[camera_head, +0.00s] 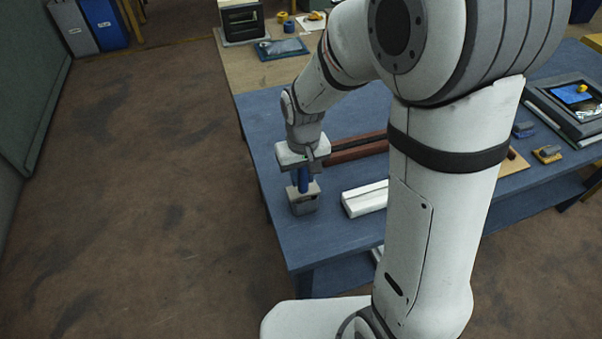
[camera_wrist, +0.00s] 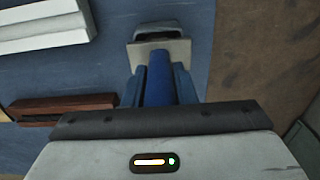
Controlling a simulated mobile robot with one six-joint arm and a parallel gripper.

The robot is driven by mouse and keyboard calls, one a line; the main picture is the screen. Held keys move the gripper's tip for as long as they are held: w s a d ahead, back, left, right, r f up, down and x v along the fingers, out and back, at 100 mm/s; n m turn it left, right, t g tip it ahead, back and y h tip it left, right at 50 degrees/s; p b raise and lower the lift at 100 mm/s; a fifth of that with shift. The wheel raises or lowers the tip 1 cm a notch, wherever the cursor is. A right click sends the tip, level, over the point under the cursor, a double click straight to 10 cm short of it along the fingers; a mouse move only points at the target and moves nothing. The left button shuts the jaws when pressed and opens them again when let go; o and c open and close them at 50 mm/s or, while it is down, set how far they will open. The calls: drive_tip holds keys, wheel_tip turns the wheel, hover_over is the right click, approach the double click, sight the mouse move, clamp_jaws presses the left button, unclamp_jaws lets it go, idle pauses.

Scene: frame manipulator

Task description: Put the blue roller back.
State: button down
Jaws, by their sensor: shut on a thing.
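The blue roller (camera_head: 303,180) is upright in my gripper (camera_head: 303,165), near the left edge of the blue table (camera_head: 262,150). In the wrist view its blue handle (camera_wrist: 161,80) lies between the two fingers of my gripper (camera_wrist: 161,85). Its lower end meets a small grey holder (camera_head: 303,204) with a pale top plate, which also shows in the wrist view (camera_wrist: 176,47). I cannot tell whether the roller is seated in the holder or just above it.
White bars (camera_head: 364,199) lie right of the holder. Dark red bars (camera_head: 357,147) lie behind them. A framed picture (camera_head: 577,97) and small blocks are at the far right. My arm hides the table's middle. The table's left edge is close to the holder.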

drive_tip(key=c, duration=1.2)
unclamp_jaws()
drive_tip(key=shift+f, duration=0.1)
wheel_tip(320, 180, up, 12)
drive_tip(key=shift+r, duration=0.1)
drive_tip(key=shift+s+d+r+m+t, duration=0.35)
drive_tip(key=shift+s+d+m+t, duration=0.2)
drive_tip(key=shift+s+d, duration=1.55)
drive_tip(key=shift+s+d+r+m+t, duration=0.3)
drive_tip(key=shift+s+d+m+t, duration=0.2)
drive_tip(key=shift+s+d, duration=1.6)
drive_tip(key=shift+s+d+r+m+t, duration=0.35)
drive_tip(key=shift+s+d+m+t, duration=0.2)
drive_tip(key=shift+s+d, duration=1.55)
drive_tip(key=shift+s+a, duration=0.15)
drive_tip(key=shift+a, duration=0.05)
